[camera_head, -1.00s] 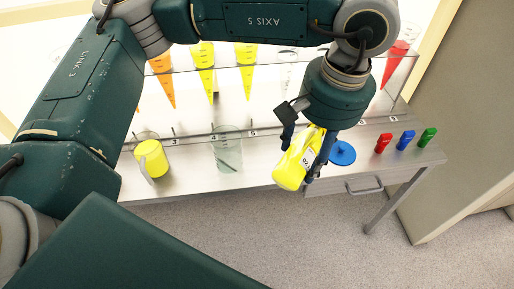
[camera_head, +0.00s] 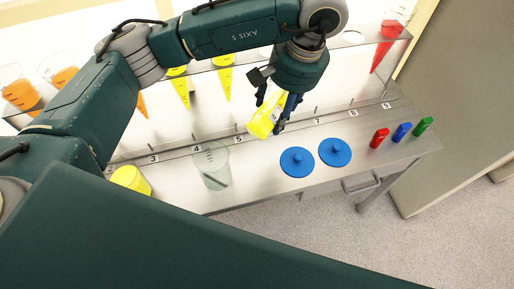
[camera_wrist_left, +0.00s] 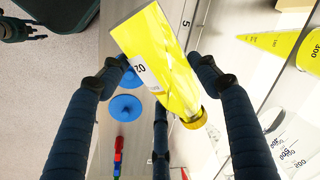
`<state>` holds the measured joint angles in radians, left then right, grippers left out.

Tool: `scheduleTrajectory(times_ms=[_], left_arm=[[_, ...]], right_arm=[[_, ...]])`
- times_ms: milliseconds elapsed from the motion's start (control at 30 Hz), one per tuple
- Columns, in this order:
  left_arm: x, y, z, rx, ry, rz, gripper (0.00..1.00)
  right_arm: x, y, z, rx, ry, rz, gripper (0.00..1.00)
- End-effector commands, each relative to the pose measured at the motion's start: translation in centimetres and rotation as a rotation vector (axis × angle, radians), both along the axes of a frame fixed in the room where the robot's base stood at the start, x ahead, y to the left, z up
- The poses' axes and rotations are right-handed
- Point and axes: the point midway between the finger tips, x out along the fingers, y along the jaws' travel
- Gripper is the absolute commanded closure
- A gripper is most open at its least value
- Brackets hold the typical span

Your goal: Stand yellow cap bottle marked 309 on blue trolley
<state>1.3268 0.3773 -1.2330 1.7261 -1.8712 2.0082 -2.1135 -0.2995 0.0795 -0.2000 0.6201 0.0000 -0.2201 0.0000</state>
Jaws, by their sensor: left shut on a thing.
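My left gripper (camera_head: 273,111) is shut on a yellow bottle (camera_head: 264,118) and holds it tilted above the steel shelf bench. In the left wrist view the bottle (camera_wrist_left: 157,58) lies between the dark fingers, with a yellow cap (camera_wrist_left: 197,120) at its lower right end. Its white label (camera_wrist_left: 140,70) shows only part of a number, which I cannot read as 309. A dark gripper, seemingly my right one (camera_wrist_left: 36,30), shows at the upper left of the wrist view; its opening is unclear. No blue trolley is in view.
Cones hang in the rack behind. Floor (camera_head: 315,225) lies in front.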

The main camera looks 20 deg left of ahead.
Motion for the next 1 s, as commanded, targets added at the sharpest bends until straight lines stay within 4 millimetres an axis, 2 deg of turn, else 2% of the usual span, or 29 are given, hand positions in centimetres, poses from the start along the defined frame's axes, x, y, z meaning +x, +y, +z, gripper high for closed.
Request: scheduleTrajectory(times_ms=[200,400,500,667,900,1000], left_arm=[[-0.4,-0.2,-6.1,-0.003,0.01,0.0,0.79],[-0.3,-0.1,-10.8,-0.001,0.007,0.002,0.79],[-0.3,-0.1,-12.5,0.0,0.004,0.001,0.79],[-0.1,-0.1,-13.9,-0.002,0.001,0.001,0.79],[-0.2,-0.1,-17.3,-0.001,0.003,0.002,0.79],[-0.2,-0.1,-18.0,-0.001,0.0,0.0,0.79]], right_arm=[[-0.1,0.0,0.1,0.0,0.001,0.0,0.6],[0.0,0.0,0.6,0.0,0.001,0.0,0.6],[0.0,0.0,0.8,0.0,0.0,0.0,0.6],[0.0,0.0,0.9,0.0,0.0,0.0,0.6],[0.0,0.0,1.3,0.0,0.0,0.0,0.6],[0.0,0.0,1.4,0.0,0.0,0.0,0.6]])
